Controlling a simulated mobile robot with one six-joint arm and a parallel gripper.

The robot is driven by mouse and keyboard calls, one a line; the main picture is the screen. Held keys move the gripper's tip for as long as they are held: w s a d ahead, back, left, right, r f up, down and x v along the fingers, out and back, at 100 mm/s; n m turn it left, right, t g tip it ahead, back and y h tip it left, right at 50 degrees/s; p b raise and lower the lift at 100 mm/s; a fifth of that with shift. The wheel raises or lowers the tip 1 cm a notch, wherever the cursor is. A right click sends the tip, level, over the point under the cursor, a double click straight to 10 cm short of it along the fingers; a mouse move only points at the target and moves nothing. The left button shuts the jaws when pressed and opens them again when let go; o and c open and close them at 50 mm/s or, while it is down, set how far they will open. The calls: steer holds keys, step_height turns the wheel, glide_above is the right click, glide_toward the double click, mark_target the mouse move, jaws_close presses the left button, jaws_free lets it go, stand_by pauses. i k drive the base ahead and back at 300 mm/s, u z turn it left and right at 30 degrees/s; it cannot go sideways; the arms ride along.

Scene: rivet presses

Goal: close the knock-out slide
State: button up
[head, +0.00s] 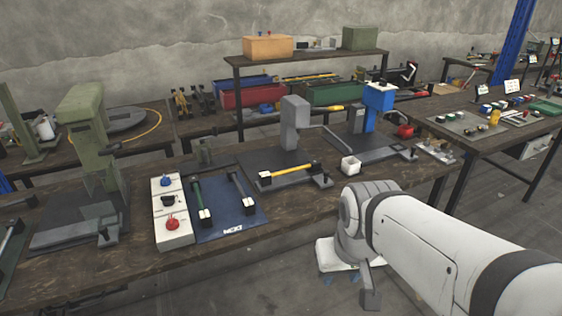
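No label marks the knock-out slide, so I cannot tell for certain which part it is. Slide-like parts show on the bench: a yellow bar with dark ends (287,173) on the grey press base (298,187), and a green bar (202,199) and a dark bar (241,188) on a blue mat (228,229). The grey press (295,123) stands behind the yellow bar. My arm comes in from the lower right. My gripper (369,288) hangs at the bench's front side, apart from these parts; its fingers are not clear enough to judge.
A switch box (172,230) with blue and red knobs stands left of the mat. A green press (88,130) is at the left, a blue press (378,100) at the right. A small white cup (350,165) sits near the front edge. The floor at right is open.

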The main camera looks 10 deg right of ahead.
mark_target(321, 178)
steer(key=z, duration=0.3)
steer(key=i, duration=0.95)
steer(key=z, duration=0.75)
steer(key=k, duration=1.2)
steer(key=u, duration=0.4)
steer(key=i, duration=1)
steer(key=u, duration=0.05)
